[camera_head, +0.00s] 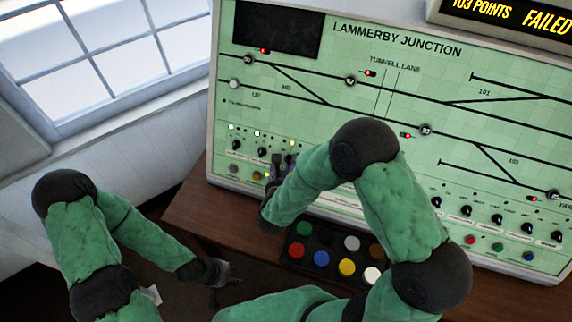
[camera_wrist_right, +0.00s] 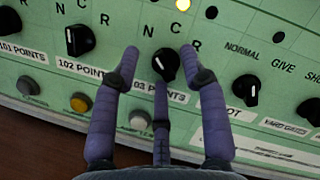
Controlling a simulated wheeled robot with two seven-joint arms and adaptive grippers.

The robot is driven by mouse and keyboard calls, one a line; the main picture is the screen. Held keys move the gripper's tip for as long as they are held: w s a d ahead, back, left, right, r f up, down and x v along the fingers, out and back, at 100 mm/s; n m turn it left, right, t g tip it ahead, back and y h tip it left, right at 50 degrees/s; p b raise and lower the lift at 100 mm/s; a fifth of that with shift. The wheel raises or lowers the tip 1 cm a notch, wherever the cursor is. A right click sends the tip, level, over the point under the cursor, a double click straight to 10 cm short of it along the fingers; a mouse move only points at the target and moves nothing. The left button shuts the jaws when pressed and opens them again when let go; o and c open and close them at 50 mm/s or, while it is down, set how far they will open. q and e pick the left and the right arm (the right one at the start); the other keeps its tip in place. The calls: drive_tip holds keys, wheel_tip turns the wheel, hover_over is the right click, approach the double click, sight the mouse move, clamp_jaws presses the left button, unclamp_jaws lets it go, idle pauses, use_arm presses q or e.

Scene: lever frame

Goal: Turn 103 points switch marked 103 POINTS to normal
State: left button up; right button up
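The 103 POINTS switch is a black rotary knob (camera_wrist_right: 165,64) with N, C and R above it and a partly covered label (camera_wrist_right: 168,94) below. In the right wrist view my right gripper (camera_wrist_right: 161,62) has its fingers spread around the knob, one on each side, with a third below; I see gaps at the sides and cannot tell about contact. The knob's short white mark seems to lean up and left. In the head view my right gripper (camera_head: 282,163) is at the panel's lower left, and its arm hides part of the panel. My left gripper (camera_head: 218,272) hangs low, away from the panel.
The 102 POINTS knob (camera_wrist_right: 79,40) is close on the left, another knob (camera_wrist_right: 246,90) on the right. A white button (camera_wrist_right: 141,121) is below. A dark tray (camera_head: 318,268) of coloured discs lies before the panel. A display (camera_head: 510,15) reads "103 POINTS FAILED".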

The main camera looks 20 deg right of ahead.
drive_tip(key=v, duration=1.2)
idle(0.6)
